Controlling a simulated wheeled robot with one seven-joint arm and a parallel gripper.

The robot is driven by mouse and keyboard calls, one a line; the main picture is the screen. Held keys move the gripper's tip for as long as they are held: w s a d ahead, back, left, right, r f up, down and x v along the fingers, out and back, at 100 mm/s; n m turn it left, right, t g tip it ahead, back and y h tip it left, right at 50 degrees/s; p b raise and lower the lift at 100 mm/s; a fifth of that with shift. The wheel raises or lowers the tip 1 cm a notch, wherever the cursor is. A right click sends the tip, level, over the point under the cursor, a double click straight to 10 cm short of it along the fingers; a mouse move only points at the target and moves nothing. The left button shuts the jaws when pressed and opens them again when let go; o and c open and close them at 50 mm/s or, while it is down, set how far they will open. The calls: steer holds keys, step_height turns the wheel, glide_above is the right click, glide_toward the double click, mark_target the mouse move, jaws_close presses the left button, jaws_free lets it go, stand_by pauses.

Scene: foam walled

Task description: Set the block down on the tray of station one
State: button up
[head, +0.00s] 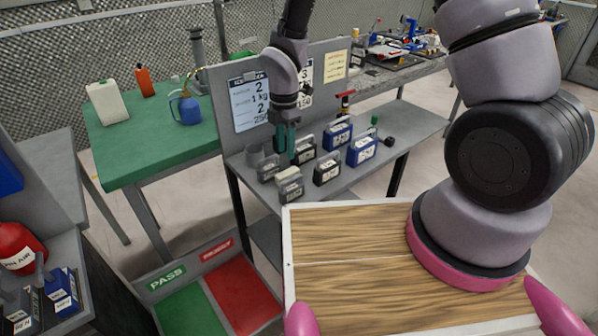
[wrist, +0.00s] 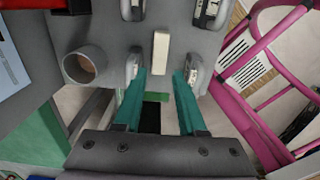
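My gripper (head: 285,148) hangs over the near left part of the grey bench, among labelled grey and blue blocks with handles. In the wrist view its two teal fingers (wrist: 160,80) stand apart with a clear gap. A small cream block (wrist: 160,52) shows beyond the fingertips, touching neither finger. Rounded grey handles (wrist: 193,72) show close outside the fingers. A grey block (head: 290,186) stands at the bench's front edge just below the gripper. Dark blocks (head: 327,170) and blue blocks (head: 361,150) stand to the right. I cannot tell which surface is station one's tray.
A grey cup (wrist: 84,66) stands left of the fingers. A grey panel with number signs (head: 250,101) rises behind the bench. A green table (head: 150,150) with bottles is at left. Green PASS (head: 187,310) and red REJECT (head: 243,292) areas lie below.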

mark_target(287, 172)
step_height(287, 172, down, 10)
steer(key=shift+w+d+r, duration=0.1)
steer(key=shift+d+r, duration=0.05)
steer(key=shift+r, duration=0.05)
stand_by(0.3)
jaws_close()
